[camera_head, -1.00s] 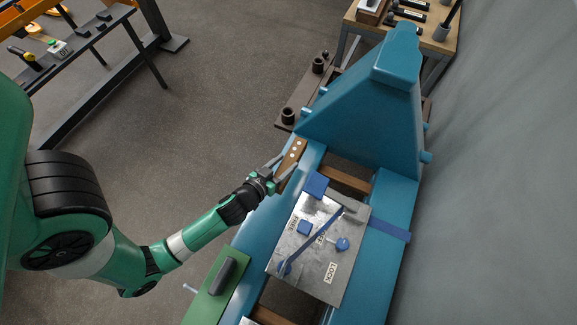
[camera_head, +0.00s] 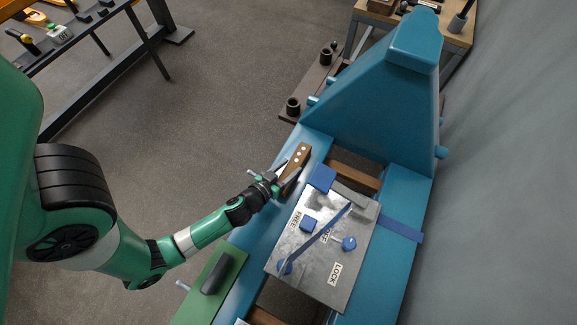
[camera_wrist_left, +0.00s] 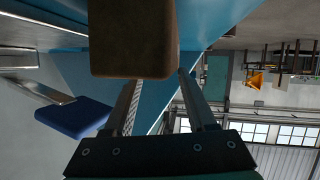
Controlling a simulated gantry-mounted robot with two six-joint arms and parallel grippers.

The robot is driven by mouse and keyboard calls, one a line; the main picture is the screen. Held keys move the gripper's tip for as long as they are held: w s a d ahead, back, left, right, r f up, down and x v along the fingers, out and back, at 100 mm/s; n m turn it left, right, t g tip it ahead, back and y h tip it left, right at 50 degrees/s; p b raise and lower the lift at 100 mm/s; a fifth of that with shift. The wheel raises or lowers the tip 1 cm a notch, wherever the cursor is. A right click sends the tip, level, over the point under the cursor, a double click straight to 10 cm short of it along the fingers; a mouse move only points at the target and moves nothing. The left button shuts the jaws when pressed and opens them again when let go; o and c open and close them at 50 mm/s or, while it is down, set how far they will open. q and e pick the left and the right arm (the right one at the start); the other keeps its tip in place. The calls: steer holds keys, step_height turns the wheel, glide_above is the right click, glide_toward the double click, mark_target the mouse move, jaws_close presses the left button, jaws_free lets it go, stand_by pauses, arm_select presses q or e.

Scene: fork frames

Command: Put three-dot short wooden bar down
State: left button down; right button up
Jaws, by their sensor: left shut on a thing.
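The three-dot short wooden bar (camera_head: 299,158) is brown with white dots on its top face. It is at the left edge of the blue frame, near the foot of its tall blue block. My left gripper (camera_head: 281,180) is shut on the bar near its lower end. In the left wrist view the bar's brown end (camera_wrist_left: 133,40) fills the top middle, ahead of the fingers (camera_wrist_left: 160,100). I cannot tell whether the bar touches the blue surface beneath it. My right gripper is not in view.
A metal plate (camera_head: 310,262) with blue knobs, a lever and FREE and LOCK labels lies right of the gripper. A blue block (camera_head: 322,178) sits close to the bar. A green plate with a dark handle (camera_head: 216,275) is nearer. Open floor lies left.

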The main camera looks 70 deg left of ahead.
arm_select(q)
steer(key=shift+c, duration=1)
jaws_free()
steer(key=shift+f, duration=0.1)
steer(key=shift+r, duration=0.25)
steer(key=v, duration=0.3)
steer(key=b+v, duration=0.1)
steer(key=v, duration=0.6)
steer(key=shift+s+d+f, duration=0.1)
steer(key=shift+d+f, duration=0.05)
steer(key=shift+f, duration=0.1)
steer(key=shift+b+v, duration=0.3)
steer(key=shift+v, duration=0.6)
steer(key=shift+r, duration=0.15)
